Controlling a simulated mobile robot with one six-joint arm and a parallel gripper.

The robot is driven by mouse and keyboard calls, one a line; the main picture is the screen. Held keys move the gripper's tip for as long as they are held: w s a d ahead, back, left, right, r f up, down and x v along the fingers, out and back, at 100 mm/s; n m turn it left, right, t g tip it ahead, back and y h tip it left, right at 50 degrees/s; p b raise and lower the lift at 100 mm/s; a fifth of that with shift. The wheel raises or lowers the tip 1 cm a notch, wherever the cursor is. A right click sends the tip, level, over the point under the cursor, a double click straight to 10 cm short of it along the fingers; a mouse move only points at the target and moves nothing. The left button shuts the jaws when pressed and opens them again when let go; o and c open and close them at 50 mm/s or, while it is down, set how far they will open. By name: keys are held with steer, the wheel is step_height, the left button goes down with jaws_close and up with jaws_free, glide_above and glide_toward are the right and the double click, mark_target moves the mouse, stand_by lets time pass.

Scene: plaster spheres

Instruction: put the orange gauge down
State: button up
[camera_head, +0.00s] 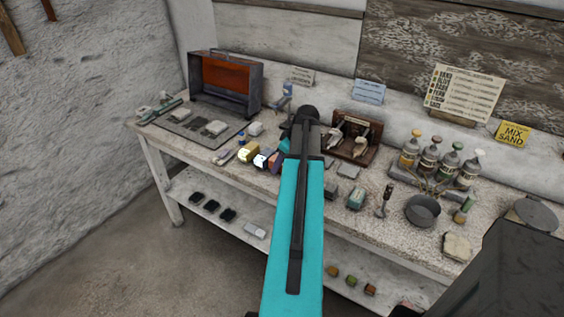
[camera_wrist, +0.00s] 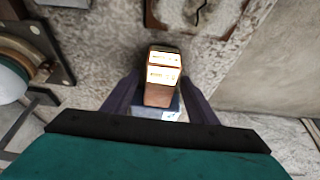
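The orange gauge (camera_wrist: 160,94) is a small block with an orange-brown side and pale, brightly lit marked faces. In the wrist view it sits between the two dark fingers of my gripper (camera_wrist: 161,84), which appear closed on its sides. A blue-grey piece with a white tag (camera_wrist: 171,115) shows just below it. In the head view my teal arm hides most of the gripper and the gauge. Whether the gauge touches the bench (camera_head: 385,235) cannot be told.
A wooden rack (camera_head: 354,137) is behind to the right. A grey mat (camera_head: 187,132) lies at left.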

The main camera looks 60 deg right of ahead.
steer(key=shift+r, duration=0.25)
steer(key=b+v, duration=0.2)
steer(key=v, duration=0.9)
steer(key=shift+s+r, duration=0.15)
steer(key=shift+r, duration=0.25)
stand_by(0.7)
